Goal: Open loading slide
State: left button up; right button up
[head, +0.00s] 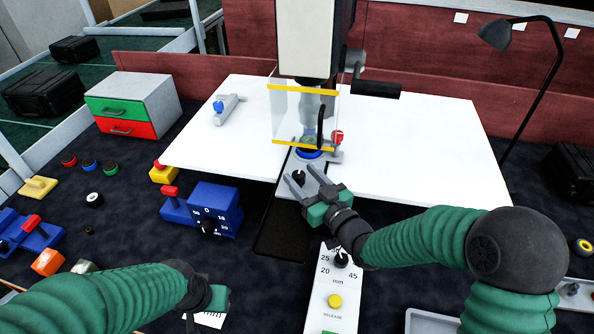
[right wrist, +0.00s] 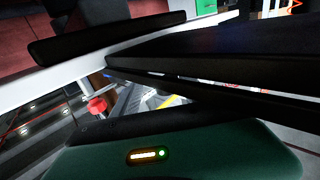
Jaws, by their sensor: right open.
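The loading slide (head: 284,187) is a grey plate at the front of the press, running under a clear guard with yellow edges (head: 303,110). A small black knob (head: 299,177) stands on it. A blue ring (head: 309,154) sits behind, under the press head (head: 316,40). My right gripper (head: 307,178) is open, its fingertips at the knob; contact cannot be told. In the right wrist view, dark fingers cover much of the picture, with grey machine parts (right wrist: 150,100) and a red knob (right wrist: 97,106) between them. My left gripper (head: 218,298) is low at left, its fingers unclear.
The white table (head: 420,140) is mostly clear around the press. A blue dial box (head: 214,208) stands left of the slide, and a white panel with a yellow release button (head: 335,301) is in front. A dark tray (head: 281,232) lies below the slide. A lamp (head: 545,80) stands at right.

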aim_at(294, 173)
jog(key=w+a, duration=0.1)
jog(key=a, duration=0.1)
jog(key=w+a, duration=0.1)
jog(key=shift+w+a+f, duration=0.1)
jog(key=shift+w+a, duration=0.25)
jog(key=shift+d, duration=0.55)
jog(key=shift+c, duration=0.3)
jog(key=shift+s+d, duration=0.1)
jog(key=shift+d, duration=0.1)
jog(key=shift+c, duration=2.3)
jog(key=shift+a, duration=0.35)
grip_shut()
pick_arm(q)
jog(key=shift+s+a, duration=0.1)
jog(key=shift+a, duration=0.4)
pick_arm(e)
jog(key=shift+d, duration=0.1)
jog(key=shift+r, duration=0.2)
